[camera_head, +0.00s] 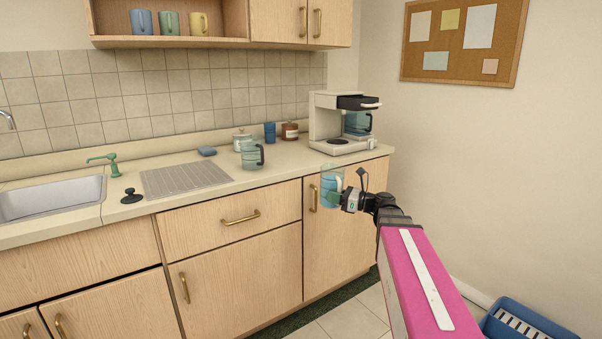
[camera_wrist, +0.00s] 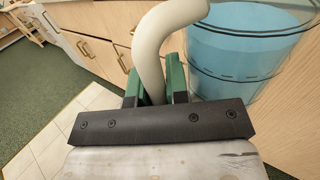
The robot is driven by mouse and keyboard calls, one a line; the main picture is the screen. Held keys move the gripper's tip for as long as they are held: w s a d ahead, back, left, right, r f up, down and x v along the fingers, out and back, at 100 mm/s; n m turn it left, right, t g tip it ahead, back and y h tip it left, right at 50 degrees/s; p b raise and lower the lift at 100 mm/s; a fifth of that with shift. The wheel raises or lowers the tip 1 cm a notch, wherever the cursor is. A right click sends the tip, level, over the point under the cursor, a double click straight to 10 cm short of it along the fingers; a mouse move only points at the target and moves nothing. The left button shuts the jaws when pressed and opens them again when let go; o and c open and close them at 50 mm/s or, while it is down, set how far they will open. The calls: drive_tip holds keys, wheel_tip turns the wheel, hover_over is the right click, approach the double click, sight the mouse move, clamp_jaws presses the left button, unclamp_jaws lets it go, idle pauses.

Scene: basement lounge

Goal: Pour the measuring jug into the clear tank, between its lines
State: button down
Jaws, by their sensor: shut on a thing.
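My gripper (camera_head: 338,197) is shut on the pale handle of a clear jug (camera_head: 329,180) with blue liquid in it. The jug looks about upright, in front of the cabinet doors and below the counter edge. In the wrist view the green fingers (camera_wrist: 155,92) pinch the handle (camera_wrist: 150,50). Dark lines ring the jug (camera_wrist: 245,55), and blue liquid shows inside. A clear bluish vessel (camera_head: 356,122) sits at the coffee machine (camera_head: 325,118) on the counter's right end. I cannot tell whether this is the tank, and no lines show on it.
On the counter (camera_head: 215,193) stand a clear jug with a black handle (camera_head: 249,155), a blue cup (camera_head: 270,132), and two lidded jars (camera_head: 242,140) (camera_head: 290,131). A drying rack (camera_head: 185,178) and sink (camera_head: 50,199) lie left. A blue crate (camera_head: 520,322) is on the floor.

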drive_tip(key=s+d+f+m+t+h, duration=0.2)
drive_tip(key=s+d+f+t, duration=0.2)
drive_tip(key=d+f, duration=0.3)
wheel_tip(320, 180, down, 3)
drive_tip(key=shift+s+f+m+h, duration=0.1)
drive_tip(key=shift+s+m+h, duration=0.25)
drive_tip(key=shift+s, duration=0.4)
drive_tip(key=shift+d, duration=0.2)
